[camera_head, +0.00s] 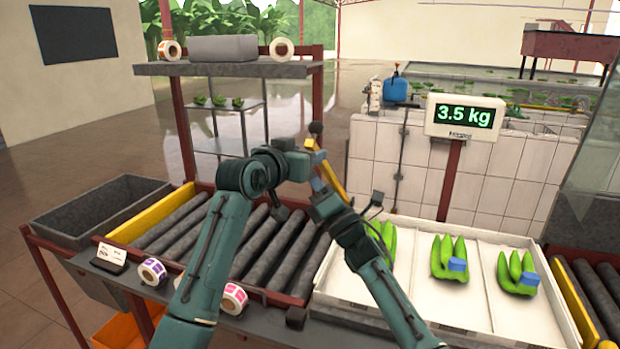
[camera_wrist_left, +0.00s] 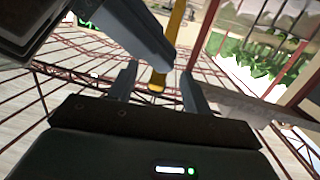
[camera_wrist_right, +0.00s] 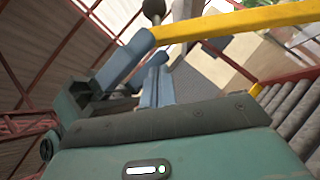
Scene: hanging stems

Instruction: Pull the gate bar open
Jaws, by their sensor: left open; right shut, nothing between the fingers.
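The yellow gate bar (camera_head: 331,178) stands tilted at the far end of the roller conveyor in the head view, with a dark round knob (camera_head: 316,128) near its top. My left gripper (camera_wrist_left: 158,70) is open, and the bar's yellow end (camera_wrist_left: 174,38) shows between its fingers in the left wrist view; I cannot tell whether they touch. My right gripper (camera_wrist_right: 154,52) is shut and empty. Its fingertips are close beside the bar (camera_wrist_right: 240,22) and below the knob (camera_wrist_right: 153,9) in the right wrist view. In the head view the two hands crowd together and partly hide the bar.
The roller conveyor (camera_head: 262,250) lies under my arms. A white tray (camera_head: 400,285) with green banana bunches is at the right, below a scale display (camera_head: 465,117) reading 3.5 kg. A shelf (camera_head: 230,68) stands behind, and a grey bin (camera_head: 100,205) is at the left.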

